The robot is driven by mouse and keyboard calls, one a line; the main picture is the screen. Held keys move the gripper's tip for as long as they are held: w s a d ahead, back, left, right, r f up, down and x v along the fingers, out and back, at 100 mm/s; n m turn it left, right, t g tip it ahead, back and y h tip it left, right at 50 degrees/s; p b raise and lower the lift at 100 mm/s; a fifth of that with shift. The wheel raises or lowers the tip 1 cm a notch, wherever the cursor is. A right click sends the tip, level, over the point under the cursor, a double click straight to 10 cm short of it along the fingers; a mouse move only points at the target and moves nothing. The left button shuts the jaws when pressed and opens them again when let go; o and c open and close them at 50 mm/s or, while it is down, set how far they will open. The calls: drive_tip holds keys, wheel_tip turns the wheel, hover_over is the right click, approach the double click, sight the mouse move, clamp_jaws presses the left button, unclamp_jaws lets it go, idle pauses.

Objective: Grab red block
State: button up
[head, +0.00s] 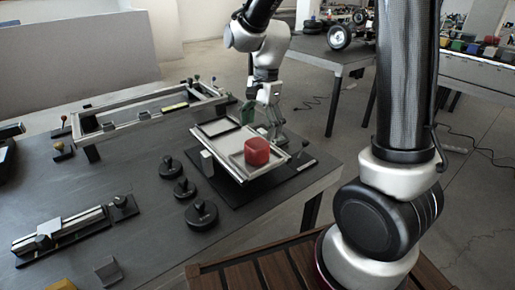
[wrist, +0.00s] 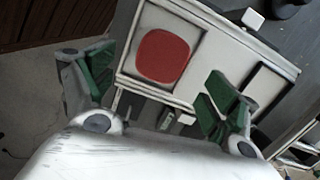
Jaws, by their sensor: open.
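The red block (head: 257,151) has rounded edges and sits in the near right square compartment of a light metal frame (head: 197,133) on the dark table. In the wrist view the red block (wrist: 162,56) lies beyond my fingers, between them and nearer the left one. My gripper (head: 262,112) is just behind the frame in the head view. In the wrist view my gripper (wrist: 160,92) has its two green-padded fingers spread wide, with nothing between the tips. The fingers are apart from the block.
Several round black weights with knobs (head: 201,214) stand left of the frame. A long rectangular metal frame (head: 150,105) lies behind them, and a rail fixture (head: 62,235) lies at the front left. A yellow block (head: 61,285) and a grey block (head: 108,270) sit near the front edge.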

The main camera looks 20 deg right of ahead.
sight(257, 142)
drive_tip(key=shift+a+f+m, duration=0.1)
drive_tip(key=shift+f+m, duration=0.05)
drive_tip(key=shift+m, duration=0.65)
drive_tip(key=f, duration=0.5)
drive_tip(key=a+f, duration=0.1)
drive_tip(key=f, duration=0.1)
drive_tip(key=shift+s+f, duration=0.15)
drive_tip(key=shift+f, duration=0.1)
drive_tip(key=c, duration=2)
